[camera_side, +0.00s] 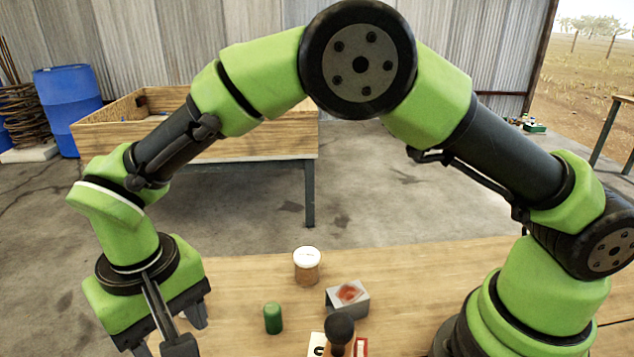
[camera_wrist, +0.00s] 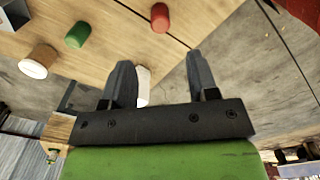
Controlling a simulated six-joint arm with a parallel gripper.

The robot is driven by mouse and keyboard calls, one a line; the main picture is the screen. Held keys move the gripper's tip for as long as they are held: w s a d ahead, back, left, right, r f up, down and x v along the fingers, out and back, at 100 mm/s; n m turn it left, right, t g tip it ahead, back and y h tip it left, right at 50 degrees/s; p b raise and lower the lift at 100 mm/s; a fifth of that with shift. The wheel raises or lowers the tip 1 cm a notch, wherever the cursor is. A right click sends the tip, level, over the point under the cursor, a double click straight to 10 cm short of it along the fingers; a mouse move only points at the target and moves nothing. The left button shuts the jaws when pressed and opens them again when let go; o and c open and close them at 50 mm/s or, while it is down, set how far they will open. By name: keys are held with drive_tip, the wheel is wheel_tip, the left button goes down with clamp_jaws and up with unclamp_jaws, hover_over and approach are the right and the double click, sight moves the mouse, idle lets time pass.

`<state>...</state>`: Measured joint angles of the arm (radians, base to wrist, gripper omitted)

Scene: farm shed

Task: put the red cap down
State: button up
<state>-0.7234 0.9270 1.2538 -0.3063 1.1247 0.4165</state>
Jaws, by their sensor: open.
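The red cap (camera_wrist: 160,17) is on the wooden table (camera_wrist: 115,35) in the wrist view, near the table's edge and beyond my fingertips. It is apart from both fingers. I cannot make it out in the side view, where my gripper (camera_side: 168,335) covers part of the table at the left. In the wrist view my gripper (camera_wrist: 160,68) is open, its two fingers wide apart, with no cap between them.
A green cap (camera_side: 273,318) and a white-lidded jar (camera_side: 306,267) stand right of my gripper. A grey box (camera_side: 347,299) and a black-knobbed tool (camera_side: 339,331) are farther right. A white piece (camera_wrist: 143,85) shows beside one finger; I cannot tell what it is.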

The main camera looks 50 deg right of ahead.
drive_tip(key=s+d+r+m+t+y, duration=0.2)
drive_tip(key=d+r, duration=1.1)
drive_tip(key=r, duration=0.3)
drive_tip(key=s+d+r+m+t, duration=0.2)
drive_tip(key=s+d+t, duration=0.3)
drive_tip(key=s+d, duration=0.5)
drive_tip(key=s, duration=0.3)
drive_tip(key=shift+s+d+r, duration=0.35)
drive_tip(key=shift+d+r, duration=0.05)
